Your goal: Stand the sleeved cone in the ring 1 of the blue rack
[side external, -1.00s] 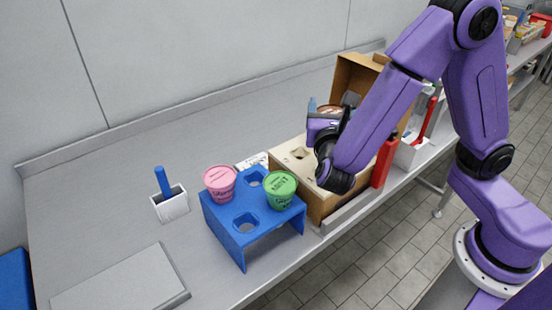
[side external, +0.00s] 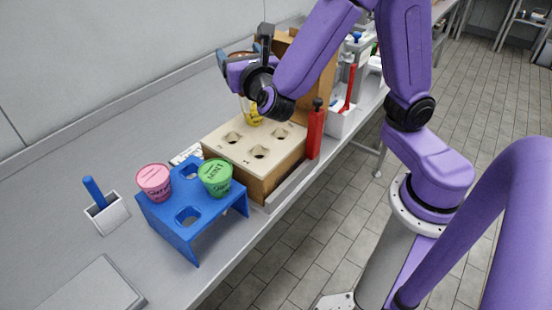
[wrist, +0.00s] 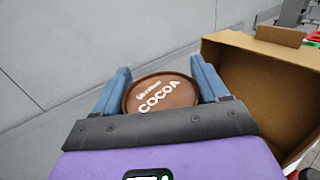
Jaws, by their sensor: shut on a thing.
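My gripper (side external: 250,60) is shut on a cone with a round brown lid marked COCOA (wrist: 160,93). The lid lies between the two blue fingers in the wrist view. In the side view a yellow patterned sleeve (side external: 253,113) shows below the gripper, above the back of the wooden block; the arm hides part of the cone. The blue rack (side external: 178,232) stands in front and to the left, apart from the gripper. A pink tub (side external: 153,181) and a green tub (side external: 215,178) sit in two of its rings. Two other openings are empty. Ring numbers are not readable.
A wooden block (side external: 230,150) with several holes stands behind the rack. An open cardboard box (wrist: 245,75) and a red bottle (side external: 315,133) are to the right. A white holder with a blue handle (side external: 107,213) is left of the rack.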

